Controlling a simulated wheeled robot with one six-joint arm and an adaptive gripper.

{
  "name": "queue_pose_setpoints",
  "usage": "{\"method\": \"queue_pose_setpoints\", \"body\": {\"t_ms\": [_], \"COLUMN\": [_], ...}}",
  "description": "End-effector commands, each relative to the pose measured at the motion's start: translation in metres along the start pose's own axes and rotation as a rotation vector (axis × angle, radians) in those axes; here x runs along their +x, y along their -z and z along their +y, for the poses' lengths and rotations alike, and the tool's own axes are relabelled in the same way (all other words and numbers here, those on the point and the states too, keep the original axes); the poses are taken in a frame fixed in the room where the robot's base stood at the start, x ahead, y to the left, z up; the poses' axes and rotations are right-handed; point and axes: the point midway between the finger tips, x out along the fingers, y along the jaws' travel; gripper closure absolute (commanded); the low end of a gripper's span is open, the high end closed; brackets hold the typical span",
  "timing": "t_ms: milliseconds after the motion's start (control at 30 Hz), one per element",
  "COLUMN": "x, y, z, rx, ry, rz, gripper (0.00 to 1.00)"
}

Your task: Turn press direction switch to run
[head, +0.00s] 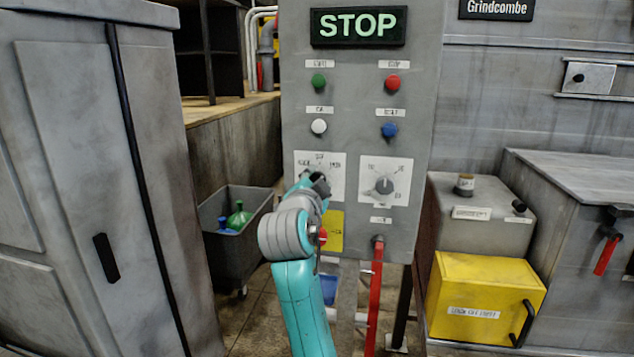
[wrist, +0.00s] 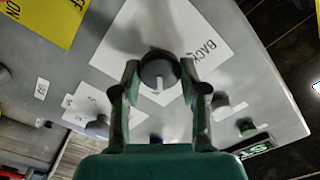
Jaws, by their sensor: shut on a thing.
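The press direction switch is a dark round knob (wrist: 158,70) with a pale pointer line, on a white label plate (wrist: 120,40) that reads "BACK" on one side. In the head view its plate (head: 331,160) is the left one on the grey control panel (head: 290,110); my arm hides the knob there. My gripper (wrist: 159,75) has one finger on each side of the knob and is shut on it. It also shows in the head view (head: 318,180), pressed up to the plate. Which label the pointer is set to is unclear.
A second rotary knob (head: 384,186) sits close on the right. Green (head: 318,81), red (head: 392,83), white (head: 319,126) and blue (head: 389,130) buttons are above, under a lit STOP sign (head: 357,27). A red lever (head: 374,300) hangs below. A grey cabinet (head: 90,180) stands left.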

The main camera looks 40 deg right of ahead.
Motion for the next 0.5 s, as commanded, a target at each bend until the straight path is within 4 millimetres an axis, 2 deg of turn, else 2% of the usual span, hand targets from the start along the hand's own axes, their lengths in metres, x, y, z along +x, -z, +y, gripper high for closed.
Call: {"method": "queue_pose_setpoints", "body": {"t_ms": [500], "x": [-0.0001], "y": [-0.0003], "z": [0.0006], "rx": [0.069], "ry": [-0.001], "rz": [-0.001], "gripper": [0.92]}}
